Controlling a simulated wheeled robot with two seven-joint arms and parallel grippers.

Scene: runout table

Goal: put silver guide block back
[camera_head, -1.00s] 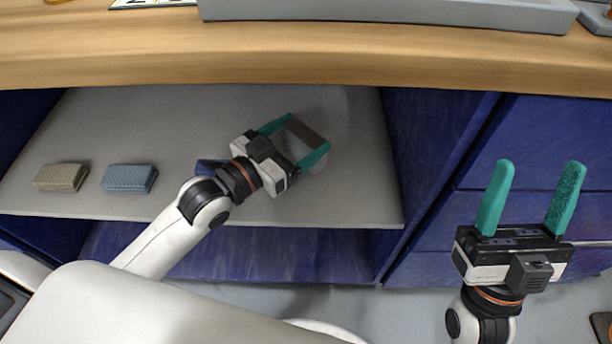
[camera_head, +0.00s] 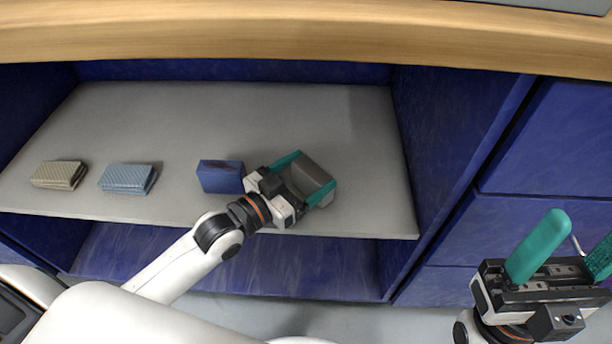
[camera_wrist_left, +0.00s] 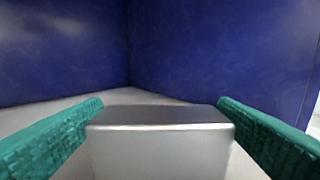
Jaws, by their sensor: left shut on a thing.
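The silver guide block (camera_head: 312,178) is between the teal fingers of my left gripper (camera_head: 310,180), over the right part of the grey shelf (camera_head: 290,110). It also shows in the left wrist view (camera_wrist_left: 160,140), with a finger on each side. My left gripper is shut on it. I cannot tell whether the block's underside touches the shelf. My right gripper (camera_head: 575,255) is open and empty at the lower right, in front of the blue drawers, its right finger partly cut off by the picture edge.
On the shelf, left of my left gripper, are a dark blue block (camera_head: 221,176), a light blue ribbed block (camera_head: 128,178) and a beige ribbed block (camera_head: 59,174). A blue side wall (camera_head: 425,140) bounds the shelf at right. The wooden tabletop (camera_head: 300,35) overhangs above. The shelf's back is clear.

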